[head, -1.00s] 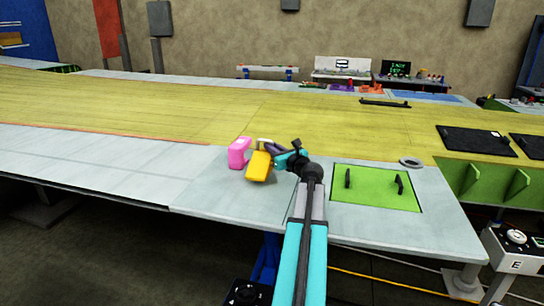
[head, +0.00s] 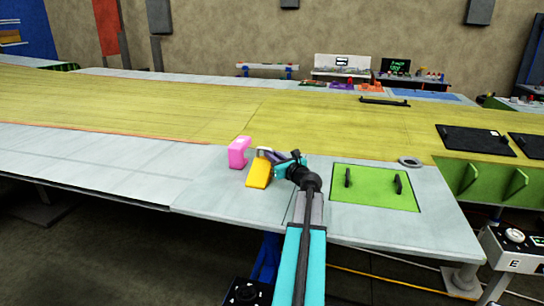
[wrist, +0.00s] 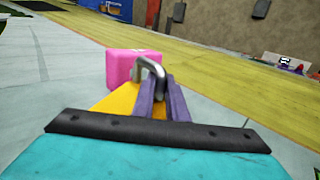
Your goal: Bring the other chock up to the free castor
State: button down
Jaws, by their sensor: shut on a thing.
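A yellow wedge-shaped block (head: 259,174), which looks like a chock, has a grey loop handle (wrist: 150,70). My gripper (head: 270,154) is shut on this handle, and its purple fingers (wrist: 160,97) cover part of the yellow block in the wrist view. The block is at the pale grey panel, close to a pink block (head: 239,152). Whether it touches the panel is hard to tell. The pink block stands just beyond it and to the left in the head view, and behind the handle in the wrist view (wrist: 119,68). I can make out no castor.
The pale grey panel (head: 240,205) is bare to the left and in front. A green plate (head: 374,202) with two black handles lies to the right, with a grey ring (head: 410,162) behind it. The long yellow surface (head: 190,115) stretches behind.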

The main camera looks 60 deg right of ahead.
jog(key=c, duration=1.8)
grip_release()
jog(key=shift+o, duration=0.2)
jog(key=shift+r, duration=0.1)
jog(key=shift+s+a, duration=0.3)
jog(key=shift+s, duration=0.35)
jog(key=b+v, duration=0.3)
jog(key=v, duration=0.7)
jog(key=shift+s+a, duration=0.15)
jog(key=shift+s, duration=0.15)
